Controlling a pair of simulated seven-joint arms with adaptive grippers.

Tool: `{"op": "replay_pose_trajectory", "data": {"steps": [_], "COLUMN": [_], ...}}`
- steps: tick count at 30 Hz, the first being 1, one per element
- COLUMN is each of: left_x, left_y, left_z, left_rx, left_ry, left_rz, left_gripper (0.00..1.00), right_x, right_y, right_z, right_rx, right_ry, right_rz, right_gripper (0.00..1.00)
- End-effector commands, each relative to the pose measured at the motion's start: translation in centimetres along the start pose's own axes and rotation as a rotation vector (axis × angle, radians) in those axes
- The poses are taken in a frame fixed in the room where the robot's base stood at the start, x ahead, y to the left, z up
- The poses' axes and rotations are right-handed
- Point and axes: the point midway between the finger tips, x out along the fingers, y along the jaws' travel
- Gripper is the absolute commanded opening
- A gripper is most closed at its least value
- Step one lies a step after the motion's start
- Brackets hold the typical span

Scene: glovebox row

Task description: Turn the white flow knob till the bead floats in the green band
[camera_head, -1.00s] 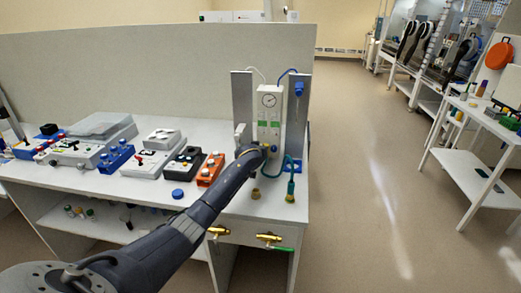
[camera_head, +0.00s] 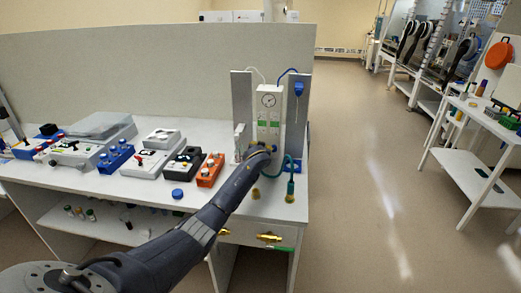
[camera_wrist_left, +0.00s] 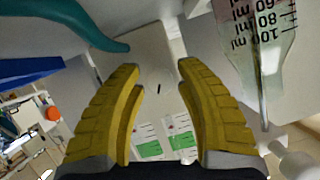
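The white flow panel (camera_head: 269,101) stands upright at the bench's right end, with a round dial on top and green bands (camera_head: 262,124) below it. In the left wrist view two scales with green bands (camera_wrist_left: 150,148) show upside down; I cannot make out a bead. My left gripper (camera_head: 262,148) is at the panel's lower part, and its wrist hides much of that area. In the wrist view its yellow fingers (camera_wrist_left: 161,68) are apart. Between them is a pale surface with a short black mark, perhaps the white knob; contact is unclear. My right gripper is not in view.
An orange box (camera_head: 210,170), a black box (camera_head: 185,163) and a blue cap (camera_head: 177,193) lie left of the panel. A blue-green hose (camera_head: 291,176) hangs at its right. Brass valves (camera_head: 268,237) are on the bench front.

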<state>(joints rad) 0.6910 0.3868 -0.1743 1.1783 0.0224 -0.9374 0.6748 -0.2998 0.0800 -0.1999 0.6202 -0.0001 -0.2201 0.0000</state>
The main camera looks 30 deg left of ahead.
Motion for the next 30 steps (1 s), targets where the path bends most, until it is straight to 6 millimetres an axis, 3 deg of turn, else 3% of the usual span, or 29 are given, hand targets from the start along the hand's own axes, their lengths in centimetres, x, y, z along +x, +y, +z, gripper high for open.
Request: {"op": "replay_pose_trajectory", "data": {"steps": [11,30], "left_x": [-1.7,-10.2], "left_y": [0.1,0.1], "left_z": [-0.1,0.0], "left_rx": [-0.001,-0.002], "left_ry": [0.003,0.001], "left_rz": [0.001,0.002], "left_gripper": [0.35,0.35], "right_x": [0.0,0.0], "right_y": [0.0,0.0], "right_z": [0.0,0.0], "right_rx": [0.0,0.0], "right_ry": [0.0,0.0], "right_rz": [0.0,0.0], "right_gripper": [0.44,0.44]}}
